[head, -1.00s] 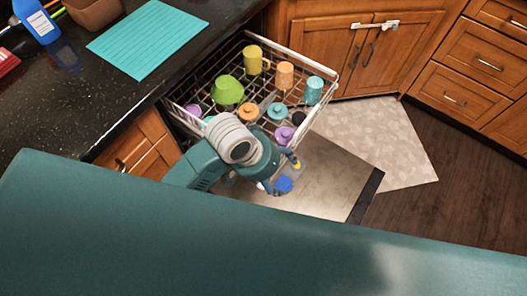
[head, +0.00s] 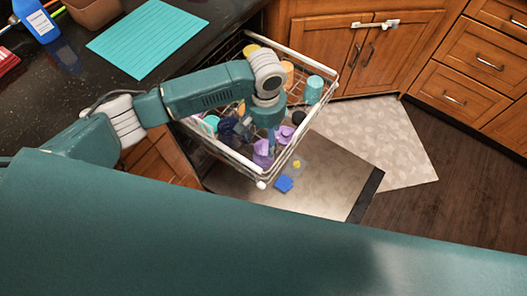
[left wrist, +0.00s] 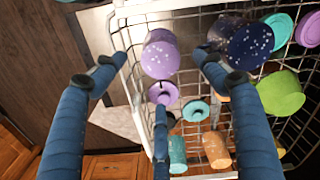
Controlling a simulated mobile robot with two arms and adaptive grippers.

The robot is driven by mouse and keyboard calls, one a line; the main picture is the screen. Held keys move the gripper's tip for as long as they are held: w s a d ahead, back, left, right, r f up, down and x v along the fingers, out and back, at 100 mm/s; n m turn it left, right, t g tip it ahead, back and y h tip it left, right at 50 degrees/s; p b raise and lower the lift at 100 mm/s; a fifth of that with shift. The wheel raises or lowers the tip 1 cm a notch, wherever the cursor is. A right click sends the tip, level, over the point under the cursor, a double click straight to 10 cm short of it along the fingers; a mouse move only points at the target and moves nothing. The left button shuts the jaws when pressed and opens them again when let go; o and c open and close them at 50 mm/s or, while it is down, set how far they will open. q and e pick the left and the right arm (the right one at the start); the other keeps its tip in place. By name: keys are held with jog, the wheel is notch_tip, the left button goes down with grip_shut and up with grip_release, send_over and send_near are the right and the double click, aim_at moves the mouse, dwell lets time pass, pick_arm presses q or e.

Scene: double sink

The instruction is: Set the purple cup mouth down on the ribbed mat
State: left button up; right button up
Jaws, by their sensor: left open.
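The purple cup (head: 262,153) is in the near part of the dish rack. In the left wrist view the speckled purple cup (left wrist: 160,58) shows between my spread fingers, with no clear contact. My left gripper (head: 257,133) is over the rack, open and empty, its fingers partly hidden by the arm and cups. The ribbed mat (head: 148,40) is a bare teal sheet on the dark counter. My right gripper is not in view.
A dark blue speckled cup (left wrist: 250,44) is close to one finger. A purple ring-like item (left wrist: 163,93) and several other cups crowd the wire rack (head: 310,108). A blue bottle (head: 38,20) stands left of the mat.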

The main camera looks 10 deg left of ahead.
aim_at(264, 147)
pick_arm(q)
notch_tip(264, 147, down, 3)
jog(key=shift+f, duration=0.15)
jog(key=f, duration=0.4)
jog(key=shift+s+a+f, duration=0.1)
jog(key=shift+s+a, duration=0.1)
jog(key=shift+f, duration=0.55)
jog(key=c, duration=1.2)
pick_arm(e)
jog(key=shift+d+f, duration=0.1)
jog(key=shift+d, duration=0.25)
pick_arm(q)
jog(key=shift+r, duration=0.1)
